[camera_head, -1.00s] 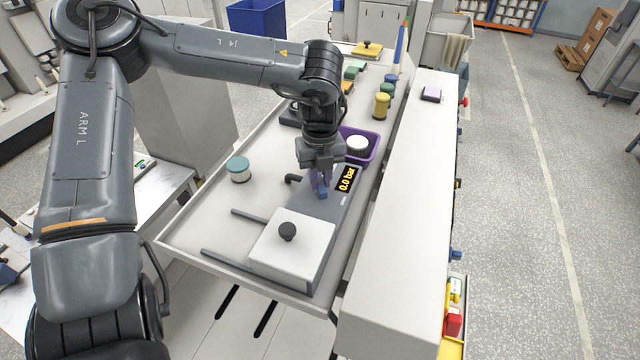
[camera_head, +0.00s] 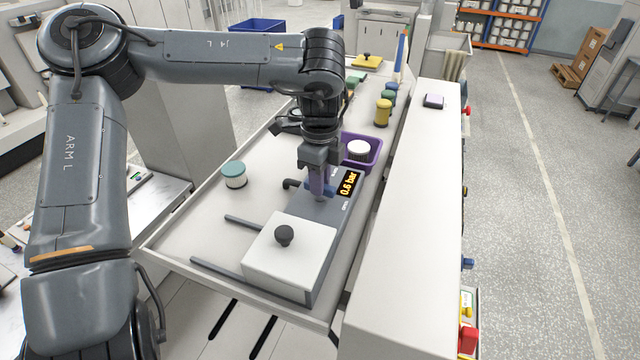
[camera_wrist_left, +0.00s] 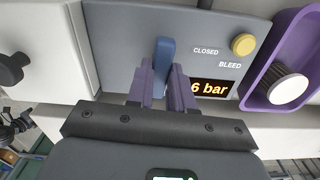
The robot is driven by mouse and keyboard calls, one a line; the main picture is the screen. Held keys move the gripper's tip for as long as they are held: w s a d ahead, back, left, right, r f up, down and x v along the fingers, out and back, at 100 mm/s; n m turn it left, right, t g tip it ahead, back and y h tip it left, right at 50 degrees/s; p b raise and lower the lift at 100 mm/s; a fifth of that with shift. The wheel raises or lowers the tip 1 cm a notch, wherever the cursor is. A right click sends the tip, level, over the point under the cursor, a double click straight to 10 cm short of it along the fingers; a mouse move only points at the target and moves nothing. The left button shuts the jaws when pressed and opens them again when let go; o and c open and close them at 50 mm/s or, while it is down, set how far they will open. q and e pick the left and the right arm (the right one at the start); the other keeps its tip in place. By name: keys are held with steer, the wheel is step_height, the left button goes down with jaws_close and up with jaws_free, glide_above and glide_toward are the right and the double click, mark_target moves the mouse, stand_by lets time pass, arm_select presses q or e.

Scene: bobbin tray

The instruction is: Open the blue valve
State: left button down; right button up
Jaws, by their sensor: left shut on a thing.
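The blue valve handle (camera_wrist_left: 165,58) shows in the left wrist view, standing out from a grey panel (camera_wrist_left: 120,40) marked CLOSED and BLEED. My left gripper (camera_wrist_left: 162,82) is shut on it, with a purple finger on each side. In the head view the left gripper (camera_head: 318,188) reaches down to the panel and covers most of the handle. The digital display (camera_head: 348,184) reads 0.6 bar; in the left wrist view (camera_wrist_left: 211,88) it is partly covered by a finger. My right gripper is not in view.
A white block with a black knob (camera_head: 290,258) stands in front of the panel. A purple bin (camera_head: 372,163) holding a white-topped item is just behind. A teal-lidded jar (camera_head: 234,175) stands left on the tray (camera_head: 195,225). A yellow button (camera_wrist_left: 243,44) is beside the handle.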

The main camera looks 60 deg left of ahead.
arm_select(q)
steer(key=shift+n, duration=0.7)
steer(key=c, duration=1)
jaws_free()
steer(key=shift+r, duration=0.1)
step_height(320, 180, up, 11)
steer(key=shift+b, duration=0.35)
